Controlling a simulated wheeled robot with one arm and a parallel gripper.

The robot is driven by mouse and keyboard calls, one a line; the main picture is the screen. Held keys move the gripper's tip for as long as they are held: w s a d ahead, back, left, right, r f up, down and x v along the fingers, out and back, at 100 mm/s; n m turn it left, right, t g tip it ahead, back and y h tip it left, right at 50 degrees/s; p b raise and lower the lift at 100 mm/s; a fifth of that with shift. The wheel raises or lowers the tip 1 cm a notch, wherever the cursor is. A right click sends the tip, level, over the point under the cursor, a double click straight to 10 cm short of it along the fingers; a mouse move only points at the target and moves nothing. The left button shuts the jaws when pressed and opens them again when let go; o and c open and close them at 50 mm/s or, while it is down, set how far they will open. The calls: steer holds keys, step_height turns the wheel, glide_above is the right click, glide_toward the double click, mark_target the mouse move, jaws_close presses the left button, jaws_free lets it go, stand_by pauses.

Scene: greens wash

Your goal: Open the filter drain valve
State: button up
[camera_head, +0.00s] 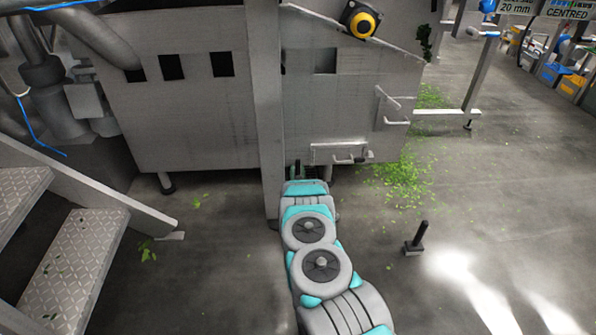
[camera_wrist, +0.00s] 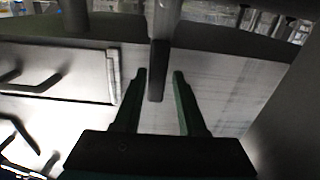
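In the wrist view my gripper (camera_wrist: 160,74) is open, with its two dark green fingers apart. A grey bar with a darker end (camera_wrist: 156,85) comes down from the top of that view and appears between the fingertips, with gaps on both sides. It looks like the drain valve's lever, but I cannot tell for sure or judge its depth. In the head view my gripper (camera_head: 297,170) is at the lower edge of the grey machine (camera_head: 210,120), beside its upright post. The valve is not clearly visible there; my arm and the machine's edge may hide it.
A small hatch with handles (camera_head: 340,153) is just right of my gripper; a hatch panel (camera_wrist: 60,72) also shows in the wrist view. The grey post (camera_head: 266,100) stands close on the left. Metal steps (camera_head: 70,265) are at left. A short black post (camera_head: 416,238) stands on open floor.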

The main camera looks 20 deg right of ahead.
steer(key=shift+o, duration=1.1)
steer(key=shift+s, duration=0.1)
steer(key=v, duration=0.7)
steer(key=shift+s, duration=0.35)
steer(key=shift+a, duration=0.1)
